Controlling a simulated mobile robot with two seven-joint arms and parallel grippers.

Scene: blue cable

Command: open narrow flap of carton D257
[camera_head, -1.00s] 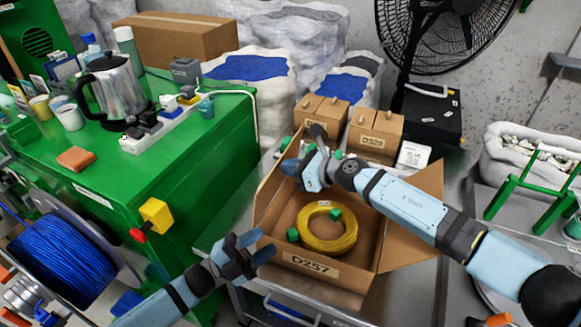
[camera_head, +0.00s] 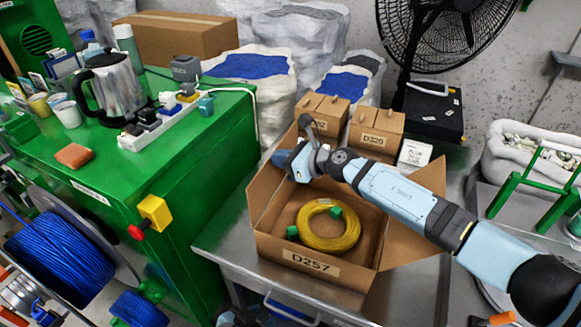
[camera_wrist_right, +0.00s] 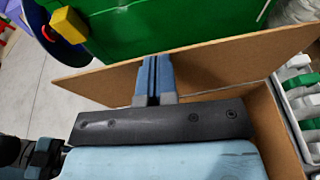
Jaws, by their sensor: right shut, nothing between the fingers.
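Carton D257 (camera_head: 350,277) stands open on the metal table, with a yellow cable coil (camera_head: 310,236) and green pieces inside. Its right flap (camera_head: 425,240) spreads outward to the right. A cardboard panel on its left (camera_head: 262,205) stands up along that side; it also shows in the right wrist view (camera_wrist_right: 215,68). My right gripper (camera_head: 284,160) is shut and empty over the far left part of the carton. In the wrist view its fingers (camera_wrist_right: 152,75) overlap the panel; contact is unclear. My left gripper (camera_head: 232,318) is mostly cut off at the bottom edge.
Smaller cartons (camera_head: 376,132) stand behind the open carton. A green cabinet (camera_head: 150,170) with a kettle (camera_head: 108,88) and power strip is on the left. A bare strip of the metal table (camera_head: 225,245) shows left of the carton. A fan stands behind.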

